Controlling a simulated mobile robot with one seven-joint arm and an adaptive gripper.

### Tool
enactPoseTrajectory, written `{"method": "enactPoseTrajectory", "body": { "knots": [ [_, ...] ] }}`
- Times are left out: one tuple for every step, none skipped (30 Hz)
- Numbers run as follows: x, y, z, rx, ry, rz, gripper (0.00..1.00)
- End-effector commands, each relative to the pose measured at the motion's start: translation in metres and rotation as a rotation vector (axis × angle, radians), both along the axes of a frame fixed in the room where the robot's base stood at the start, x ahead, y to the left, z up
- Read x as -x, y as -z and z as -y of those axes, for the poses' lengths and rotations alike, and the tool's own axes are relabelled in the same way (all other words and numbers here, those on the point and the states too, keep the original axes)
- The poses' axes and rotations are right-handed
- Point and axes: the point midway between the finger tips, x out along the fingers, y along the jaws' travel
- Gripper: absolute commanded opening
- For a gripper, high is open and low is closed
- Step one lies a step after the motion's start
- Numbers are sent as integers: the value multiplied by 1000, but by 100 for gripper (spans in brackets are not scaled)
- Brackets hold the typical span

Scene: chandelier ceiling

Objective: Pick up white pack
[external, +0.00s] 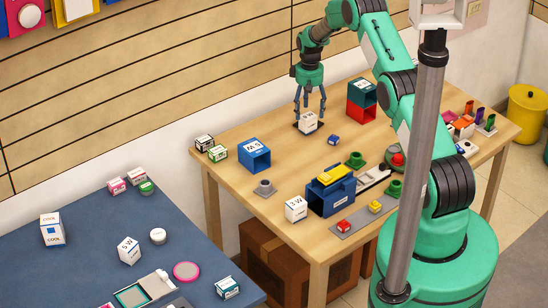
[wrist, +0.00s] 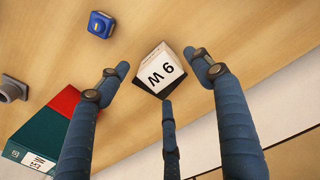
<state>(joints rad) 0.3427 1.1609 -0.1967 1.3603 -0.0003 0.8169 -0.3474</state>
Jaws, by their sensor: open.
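A white pack (external: 308,122) with black print stands on the wooden table (external: 225,142) near its back edge. In the wrist view the white pack (wrist: 158,70) shows large black characters and a dark lower edge. My gripper (external: 310,106) is directly above it, pointing down. In the wrist view my three-fingered gripper (wrist: 163,82) is open, with its fingers spread around the pack; I cannot tell whether any finger touches it. Another white pack (external: 296,210) stands at the table's front edge.
A small blue block (wrist: 101,24) lies near the pack. A red and teal open box (external: 361,101) stands to its right, a blue open box (external: 255,155) to its left. A blue bin (external: 331,195) with a yellow item on top is nearer the front. A wall runs behind.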

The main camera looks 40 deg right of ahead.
Motion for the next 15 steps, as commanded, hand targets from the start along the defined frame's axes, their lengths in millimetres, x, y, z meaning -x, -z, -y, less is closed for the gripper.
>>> {"method": "enactPoseTrajectory", "body": {
  "knots": [
    [0, 3, 0, 0, 0, -1, 66],
    [0, 5, 0, 0, 0, -1, 66],
    [0, 7, 0, 0, 0, 0, 66],
    [0, 9, 0, 0, 0, -1, 66],
    [0, 12, 0, 0, 0, -1, 66],
    [0, 16, 0, -1, 0, -2, 66],
    [0, 19, 0, -1, 0, -2, 66],
    [0, 21, 0, -1, 0, -2, 66],
    [0, 25, 0, -1, 0, -2, 66],
    [0, 27, 0, -1, 0, -2, 66],
    [0, 31, 0, -1, 0, -2, 66],
    [0, 35, 0, -1, 0, -2, 66],
    [0, 37, 0, 0, 0, -1, 66],
    [0, 39, 0, 0, 0, -1, 66],
    [0, 42, 0, 0, 0, -1, 66]
  ]
}}
